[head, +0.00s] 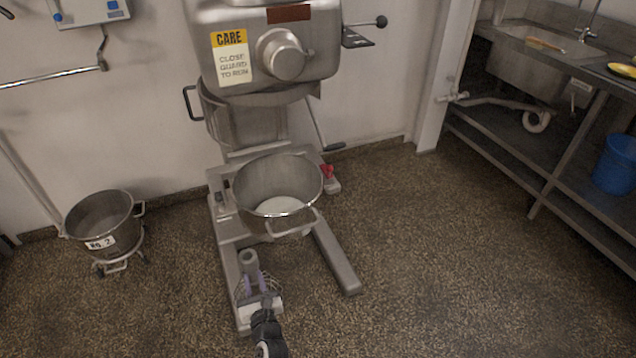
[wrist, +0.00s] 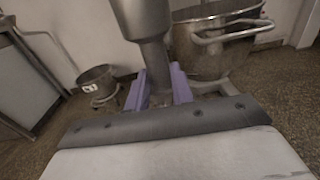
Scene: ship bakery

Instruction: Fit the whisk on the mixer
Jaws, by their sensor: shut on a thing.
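The big grey mixer (head: 325,45) stands against the wall, with a yellow and white guard sign on its head. A steel bowl (head: 249,187) with white contents sits low in front of its column, above the mixer's base legs. My gripper (head: 258,281) is in front of the bowl, over the left leg. Its purple fingers are shut on the whisk (head: 248,258), whose thick grey shank points up. The shank (wrist: 145,22) also rises between the fingers (wrist: 160,90) in the wrist view. The whisk's wires are mostly hidden by my gripper; the mixer's drive shaft is not visible.
A second bowl marked "NO. 2" (head: 100,243) stands on a wheeled dolly at the left. A red object (head: 327,171) lies by the mixer's base. A steel sink bench (head: 560,110) with a blue bucket (head: 615,165) is at the right. The floor (head: 430,260) between is clear.

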